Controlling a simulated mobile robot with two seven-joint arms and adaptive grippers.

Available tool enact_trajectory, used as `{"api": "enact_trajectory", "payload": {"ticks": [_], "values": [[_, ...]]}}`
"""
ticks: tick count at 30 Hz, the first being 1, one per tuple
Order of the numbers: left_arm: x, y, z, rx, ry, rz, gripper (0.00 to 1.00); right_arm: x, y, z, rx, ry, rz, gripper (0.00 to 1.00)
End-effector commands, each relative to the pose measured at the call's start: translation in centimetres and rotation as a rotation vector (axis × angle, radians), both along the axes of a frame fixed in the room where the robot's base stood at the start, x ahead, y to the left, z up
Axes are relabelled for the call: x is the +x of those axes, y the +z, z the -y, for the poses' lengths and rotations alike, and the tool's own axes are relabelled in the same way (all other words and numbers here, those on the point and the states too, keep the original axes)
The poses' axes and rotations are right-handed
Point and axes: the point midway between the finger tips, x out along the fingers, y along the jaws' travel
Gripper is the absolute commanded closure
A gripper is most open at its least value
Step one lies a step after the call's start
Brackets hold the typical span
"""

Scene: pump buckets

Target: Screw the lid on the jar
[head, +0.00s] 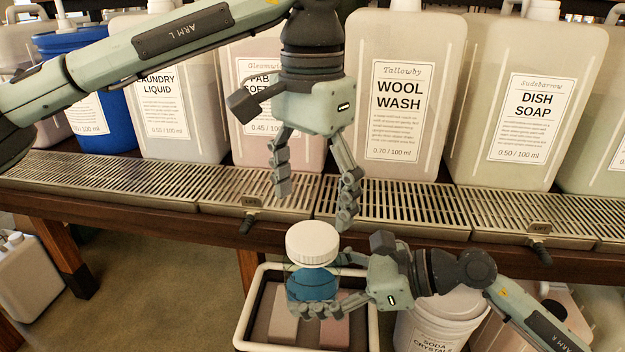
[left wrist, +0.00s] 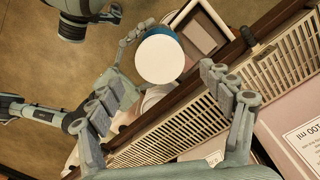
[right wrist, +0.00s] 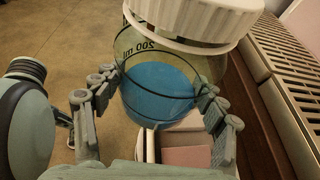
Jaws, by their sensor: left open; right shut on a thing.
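The jar (head: 312,286) is clear and holds blue liquid. My right gripper (right wrist: 156,88) is shut around its sides and holds it up in front of the rack. The white ribbed lid (head: 312,240) sits over the jar's mouth, and in the right wrist view a white ring shows under the lid (right wrist: 195,15). I cannot tell whether it is threaded on. My left gripper (head: 310,205) is open and empty, pointing down above the lid, with its fingers apart and not touching it. The left wrist view shows the lid's flat top (left wrist: 160,59) beyond the open fingers.
A grey tray with a white rim (head: 374,320) and two blocks is below the jar. A white soda crystals bucket (head: 428,330) stands to its right. Behind, a slatted drip rack (head: 400,205) runs along the shelf under large jugs, including wool wash (head: 450,90) and dish soap (head: 570,60).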

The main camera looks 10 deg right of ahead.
Motion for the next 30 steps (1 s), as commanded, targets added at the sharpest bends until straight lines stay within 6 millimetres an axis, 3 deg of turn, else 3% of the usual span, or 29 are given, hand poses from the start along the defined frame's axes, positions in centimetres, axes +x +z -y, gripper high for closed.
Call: {"api": "enact_trajectory", "payload": {"ticks": [30], "values": [[0.0,1.7,0.1,0.011,2.666,0.009,0.20,0.0,0.1,0.0,0.002,-0.001,0.002,1.00]]}}
